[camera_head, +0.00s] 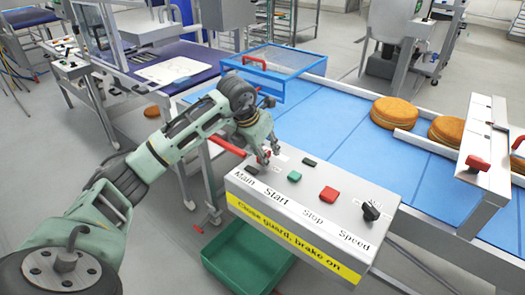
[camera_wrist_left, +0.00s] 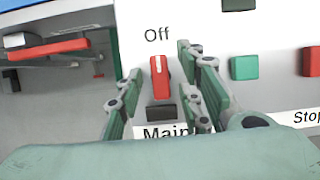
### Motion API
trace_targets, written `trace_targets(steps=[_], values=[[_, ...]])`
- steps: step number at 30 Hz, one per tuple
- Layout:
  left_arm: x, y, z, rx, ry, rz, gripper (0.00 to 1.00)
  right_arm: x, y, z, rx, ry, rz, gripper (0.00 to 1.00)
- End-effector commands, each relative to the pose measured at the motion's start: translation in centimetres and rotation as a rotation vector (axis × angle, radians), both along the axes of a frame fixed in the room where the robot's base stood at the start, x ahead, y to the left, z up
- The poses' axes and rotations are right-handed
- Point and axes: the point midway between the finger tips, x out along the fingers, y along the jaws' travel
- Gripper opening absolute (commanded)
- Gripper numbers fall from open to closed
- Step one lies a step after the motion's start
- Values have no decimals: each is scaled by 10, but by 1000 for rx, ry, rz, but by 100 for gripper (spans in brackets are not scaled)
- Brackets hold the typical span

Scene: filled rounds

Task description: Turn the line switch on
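The panel's switch labelled Main is a red handle (camera_wrist_left: 160,78) with a white line, standing toward the word Off in the left wrist view. A dark plate (camera_wrist_left: 161,111) lies below it, above the Main label. In the head view the red handle (camera_head: 263,159) is partly hidden by my gripper. My left gripper (camera_head: 267,149) is at the panel's left end. In the wrist view its fingers (camera_wrist_left: 160,64) stand on both sides of the red handle with gaps, so it is open around it. My right gripper is not in view.
The grey panel (camera_head: 330,232) also bears a green Start button (camera_head: 294,176), a red Stop button (camera_head: 328,194) and a black Speed knob (camera_head: 371,211). Behind is a blue conveyor (camera_head: 340,140) with round cakes (camera_head: 394,112). A blue-framed guard (camera_head: 285,62) stands at the back; a green crate (camera_head: 245,262) is below.

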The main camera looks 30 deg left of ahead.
Motion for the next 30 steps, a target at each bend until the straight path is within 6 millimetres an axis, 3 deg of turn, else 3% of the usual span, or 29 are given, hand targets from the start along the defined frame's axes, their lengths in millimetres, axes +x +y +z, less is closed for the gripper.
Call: trace_targets(steps=[3,15,30], values=[[0,0,0,0,0,0,33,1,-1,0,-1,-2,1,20],[0,0,0,-1,0,0,0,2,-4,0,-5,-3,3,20],[0,1,0,-1,-2,-82,0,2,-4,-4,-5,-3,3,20]])
